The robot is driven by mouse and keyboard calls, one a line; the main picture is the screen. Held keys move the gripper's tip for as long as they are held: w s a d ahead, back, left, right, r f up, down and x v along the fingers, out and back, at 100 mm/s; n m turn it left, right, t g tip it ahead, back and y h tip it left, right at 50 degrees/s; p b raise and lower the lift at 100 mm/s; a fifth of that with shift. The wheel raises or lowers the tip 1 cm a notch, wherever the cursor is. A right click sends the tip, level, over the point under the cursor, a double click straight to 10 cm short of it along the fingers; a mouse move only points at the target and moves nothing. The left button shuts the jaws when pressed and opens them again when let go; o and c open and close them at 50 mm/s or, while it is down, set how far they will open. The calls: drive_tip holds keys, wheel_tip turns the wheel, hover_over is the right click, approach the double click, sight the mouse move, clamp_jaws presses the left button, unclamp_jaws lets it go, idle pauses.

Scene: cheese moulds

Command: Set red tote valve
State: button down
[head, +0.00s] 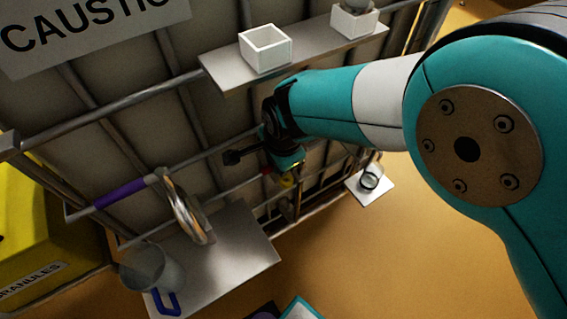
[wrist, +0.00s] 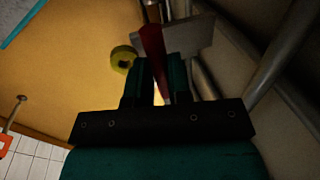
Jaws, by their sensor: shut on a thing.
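The red valve handle (wrist: 152,42) is a long bar in the wrist view, running down between my gripper's two dark teal fingers (wrist: 159,72). My gripper is shut on it. In the head view my gripper (head: 286,162) is low at the front of the caged tote (head: 110,140), with a small bit of red (head: 267,170) beside the fingers and a yellow part (head: 287,180) just below them. The valve body is mostly hidden by my gripper, and I cannot tell the handle's exact angle.
A shelf (head: 225,72) with white square moulds (head: 266,48) sits above my arm. A yellow bin (head: 40,235) stands far left. Cage bars surround the valve. Open floor (head: 400,270) lies right.

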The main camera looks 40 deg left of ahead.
drive_tip(key=shift+s+a, duration=0.15)
drive_tip(key=shift+s, duration=0.15)
drive_tip(key=c, duration=1.1)
unclamp_jaws()
drive_tip(key=shift+o, duration=0.2)
drive_tip(key=shift+w, duration=0.1)
drive_tip(key=shift+r, duration=0.1)
